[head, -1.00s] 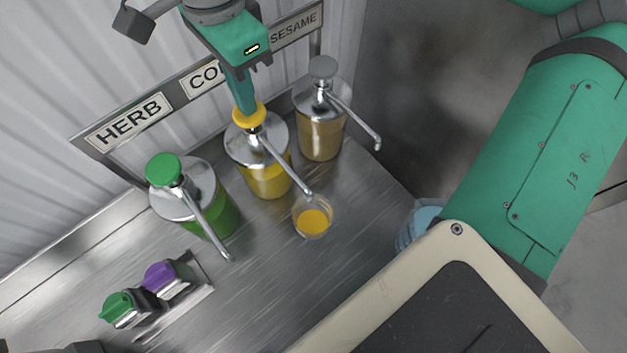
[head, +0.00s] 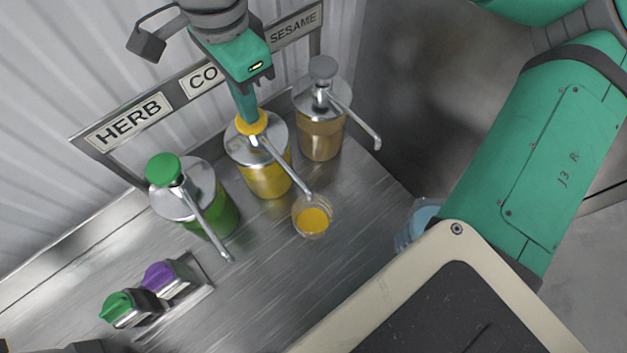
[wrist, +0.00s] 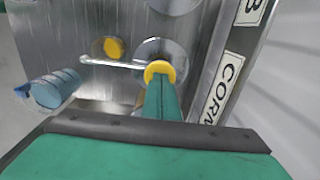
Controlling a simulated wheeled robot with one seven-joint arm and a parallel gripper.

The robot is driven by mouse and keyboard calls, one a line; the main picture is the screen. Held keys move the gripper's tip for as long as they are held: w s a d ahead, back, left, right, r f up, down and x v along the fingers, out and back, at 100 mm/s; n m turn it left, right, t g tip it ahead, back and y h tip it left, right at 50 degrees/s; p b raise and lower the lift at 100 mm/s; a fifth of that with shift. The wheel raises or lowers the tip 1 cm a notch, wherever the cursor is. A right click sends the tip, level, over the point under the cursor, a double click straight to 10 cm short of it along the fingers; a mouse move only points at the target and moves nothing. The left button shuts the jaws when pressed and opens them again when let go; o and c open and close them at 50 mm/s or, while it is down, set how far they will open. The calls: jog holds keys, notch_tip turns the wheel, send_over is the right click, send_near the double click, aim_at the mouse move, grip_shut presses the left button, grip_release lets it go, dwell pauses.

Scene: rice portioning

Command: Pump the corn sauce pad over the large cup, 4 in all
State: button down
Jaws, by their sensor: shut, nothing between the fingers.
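The corn sauce pump bottle (head: 266,182) stands in the middle of three, with a yellow pad (head: 243,128) on top and yellow sauce inside. My gripper (head: 251,117) is shut, its fingertips on the yellow pad from above. In the wrist view the fingers also meet the pad (wrist: 160,70). The bottle's silver spout (head: 290,177) reaches over a clear cup (head: 313,216) with yellow sauce in it. The cup also shows in the wrist view (wrist: 108,48) under the spout. I cannot tell whether this cup is the large one.
The green-topped herb pump (head: 195,200) stands left and the grey-topped sesame pump (head: 321,130) right. Green and purple knobs (head: 165,280) sit at the lower left. Blue-tinted cups (wrist: 50,92) stand at the counter's side. The steel counter (head: 265,275) is clear in front.

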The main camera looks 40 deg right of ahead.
jog(key=shift+r, duration=1.65)
jog(key=shift+f, duration=0.35)
jog(key=shift+f, duration=1.35)
jog(key=shift+r, duration=1.7)
jog(key=shift+w, duration=0.1)
